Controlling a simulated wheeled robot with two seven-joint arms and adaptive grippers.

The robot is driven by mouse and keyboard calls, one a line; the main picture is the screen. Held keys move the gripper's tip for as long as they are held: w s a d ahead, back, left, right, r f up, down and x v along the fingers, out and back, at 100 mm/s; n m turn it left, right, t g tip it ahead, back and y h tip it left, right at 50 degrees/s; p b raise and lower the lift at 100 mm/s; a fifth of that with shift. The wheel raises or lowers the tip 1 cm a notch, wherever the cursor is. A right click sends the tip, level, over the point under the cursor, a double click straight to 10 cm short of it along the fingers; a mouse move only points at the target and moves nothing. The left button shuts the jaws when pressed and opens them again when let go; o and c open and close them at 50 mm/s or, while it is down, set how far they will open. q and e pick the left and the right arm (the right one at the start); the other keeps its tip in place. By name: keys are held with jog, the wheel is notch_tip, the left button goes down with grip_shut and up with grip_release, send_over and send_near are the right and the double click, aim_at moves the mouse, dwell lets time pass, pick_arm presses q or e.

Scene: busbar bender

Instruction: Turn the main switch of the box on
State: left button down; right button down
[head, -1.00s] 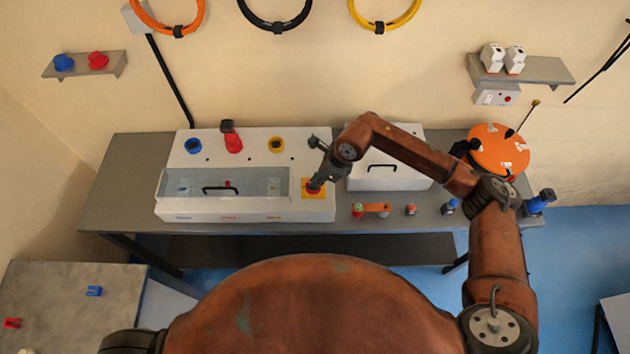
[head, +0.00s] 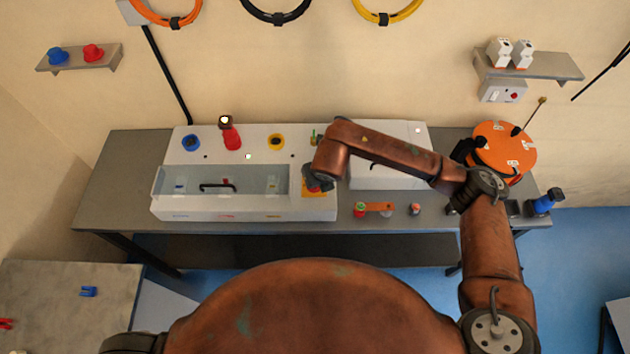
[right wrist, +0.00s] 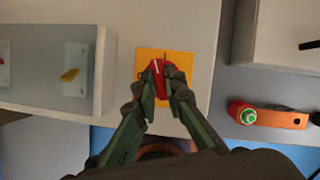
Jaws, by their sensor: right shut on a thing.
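The box (head: 180,213) is white with a clear front cover and stands on the grey bench. Its main switch is a red knob (right wrist: 157,67) with a white mark on a yellow-orange plate (right wrist: 182,62), seen in the right wrist view. My right gripper (right wrist: 160,80) is shut on the knob from both sides. In the head view my right arm hides most of the switch, and the plate (head: 320,194) shows only in part. My left gripper is out of view.
A second white case (head: 390,180) with a black handle stands close right of the box. An orange reel (head: 503,148) stands at the bench's right end.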

jog(key=shift+a+m+h+b, duration=0.1)
jog(key=shift+m+h+b, duration=0.65)
jog(key=shift+m, duration=1.15)
jog(key=c, duration=2)
grip_release()
jog(key=v, duration=1.2)
jog(key=shift+a, duration=0.1)
jog(key=shift+s+a, duration=0.1)
